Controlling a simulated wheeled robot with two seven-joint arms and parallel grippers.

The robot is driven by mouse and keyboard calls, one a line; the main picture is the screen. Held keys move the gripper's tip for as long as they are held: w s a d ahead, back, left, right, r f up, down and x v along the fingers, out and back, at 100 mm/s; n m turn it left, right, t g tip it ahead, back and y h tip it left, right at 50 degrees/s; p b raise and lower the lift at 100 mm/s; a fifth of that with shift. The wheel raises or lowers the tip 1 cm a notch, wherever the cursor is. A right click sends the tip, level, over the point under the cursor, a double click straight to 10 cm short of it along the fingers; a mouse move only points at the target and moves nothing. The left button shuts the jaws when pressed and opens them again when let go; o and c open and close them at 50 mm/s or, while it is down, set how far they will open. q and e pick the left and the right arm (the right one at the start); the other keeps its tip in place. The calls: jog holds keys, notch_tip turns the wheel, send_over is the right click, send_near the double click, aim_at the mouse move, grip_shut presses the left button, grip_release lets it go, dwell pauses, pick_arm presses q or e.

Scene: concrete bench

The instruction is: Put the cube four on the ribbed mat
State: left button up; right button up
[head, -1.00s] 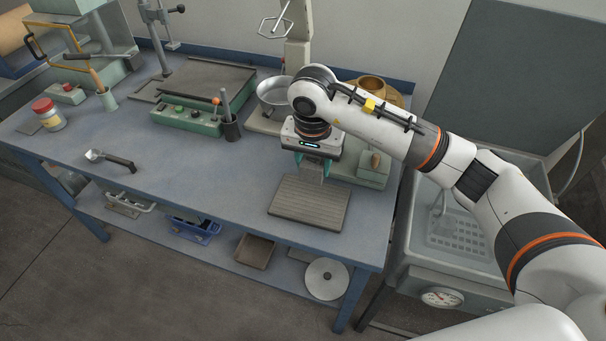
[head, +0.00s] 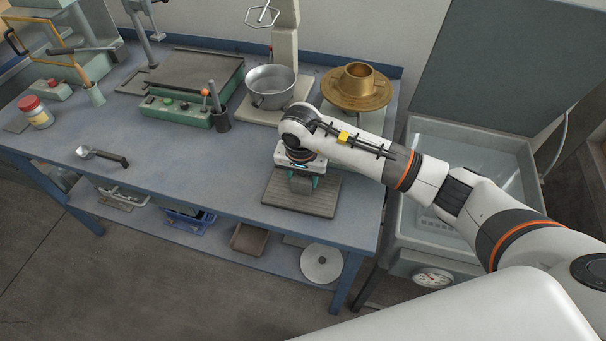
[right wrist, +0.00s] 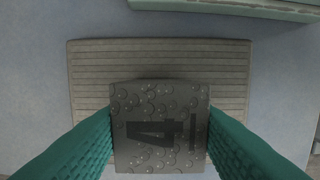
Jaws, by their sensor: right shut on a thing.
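The cube four (right wrist: 160,105) is a dark grey, bumpy block with a black 4 on its face in the right wrist view. My right gripper (right wrist: 160,140) is shut on it, with a green finger on each side. The ribbed mat (right wrist: 160,62) is a grey-brown rectangle beneath the cube. In the head view, the ribbed mat (head: 318,201) lies near the bench's front edge, and my right gripper (head: 301,184) is over it. The cube is mostly hidden there. I cannot tell whether it touches the mat. My left gripper is not in view.
A metal pot (head: 271,86) and a brass flanged part (head: 358,86) stand behind the arm. A green control box (head: 180,111) and a dark cup (head: 220,120) are farther left. A handled tool (head: 103,155) lies at front left.

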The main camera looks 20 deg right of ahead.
aim_at(301, 180)
jog(key=shift+f, duration=0.15)
jog(key=o, duration=1.2)
jog(key=shift+c, duration=0.2)
jog(key=shift+r, duration=0.35)
notch_tip(301, 180, up, 12)
jog(key=s+b, duration=0.1)
jog(key=b, duration=0.1)
jog(key=shift+a+f, duration=0.2)
jog(key=shift+a, duration=0.2)
jog(key=shift+s, duration=0.1)
